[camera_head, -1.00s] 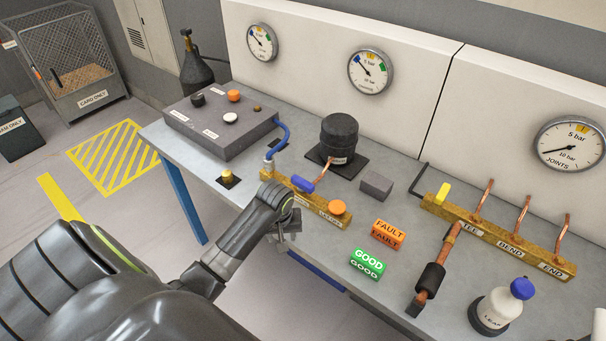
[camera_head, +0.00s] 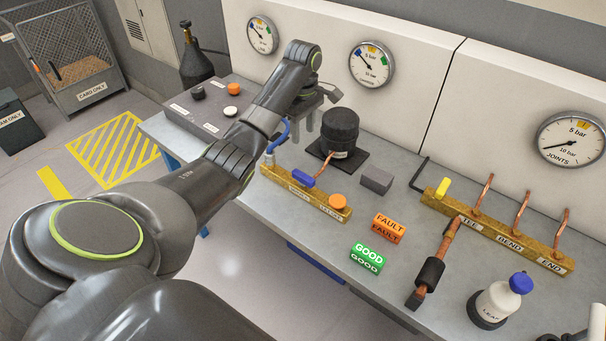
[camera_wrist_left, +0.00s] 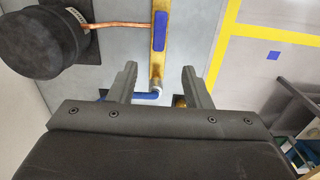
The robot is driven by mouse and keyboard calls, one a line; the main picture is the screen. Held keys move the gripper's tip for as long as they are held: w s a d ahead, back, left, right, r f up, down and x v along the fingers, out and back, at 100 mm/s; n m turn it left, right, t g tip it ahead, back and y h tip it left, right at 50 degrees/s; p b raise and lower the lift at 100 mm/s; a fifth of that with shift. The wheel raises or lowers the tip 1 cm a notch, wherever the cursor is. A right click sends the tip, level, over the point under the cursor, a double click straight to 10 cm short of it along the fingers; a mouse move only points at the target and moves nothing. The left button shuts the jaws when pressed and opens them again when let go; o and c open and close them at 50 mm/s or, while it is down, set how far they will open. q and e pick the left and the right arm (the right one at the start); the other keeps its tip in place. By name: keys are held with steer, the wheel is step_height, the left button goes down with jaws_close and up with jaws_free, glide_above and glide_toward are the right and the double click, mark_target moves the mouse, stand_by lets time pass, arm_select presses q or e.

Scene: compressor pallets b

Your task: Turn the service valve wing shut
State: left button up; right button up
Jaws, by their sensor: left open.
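A blue wing (camera_head: 303,179) sits on the brass bar (camera_head: 275,177) at the front left of the bench. In the left wrist view the blue wing (camera_wrist_left: 160,30) lies in line with the brass bar (camera_wrist_left: 156,65). My left gripper (camera_head: 303,126) is open and empty, above the bench behind the bar, between the grey panel box and the black compressor. In the left wrist view its two fingers (camera_wrist_left: 157,78) stand apart, with the hose end of the bar between them and the wing beyond the tips. My right gripper is not seen.
The black compressor (camera_head: 340,131) stands close right of my left gripper, joined to the bar by a copper pipe. A blue hose (camera_head: 283,135) runs from the bar's end. An orange knob (camera_head: 338,201), a grey block (camera_head: 376,180) and the FAULT block (camera_head: 388,228) stand nearby.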

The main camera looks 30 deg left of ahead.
arm_select(q)
steer(key=b, duration=0.5)
glide_toward(303, 175)
step_height(303, 175, down, 9)
steer(key=shift+f+p, duration=0.1)
steer(key=shift+p, duration=0.95)
jaws_close()
steer(key=shift+r+m+p, duration=0.25)
steer(key=shift+m+p, duration=1)
steer(key=shift+m, duration=0.15)
steer(key=m+p, duration=0.2)
steer(key=m, duration=0.1)
steer(key=shift+m, duration=0.3)
steer(key=m+p, duration=0.1)
steer(key=m, duration=0.4)
steer(key=shift+f+m+p, duration=0.1)
steer(key=shift+m+p, duration=0.2)
steer(key=shift+p, duration=0.05)
steer(key=m, duration=0.5)
steer(key=shift+m+p, duration=0.3)
steer(key=shift+p, duration=0.05)
steer(key=shift+m, duration=0.3)
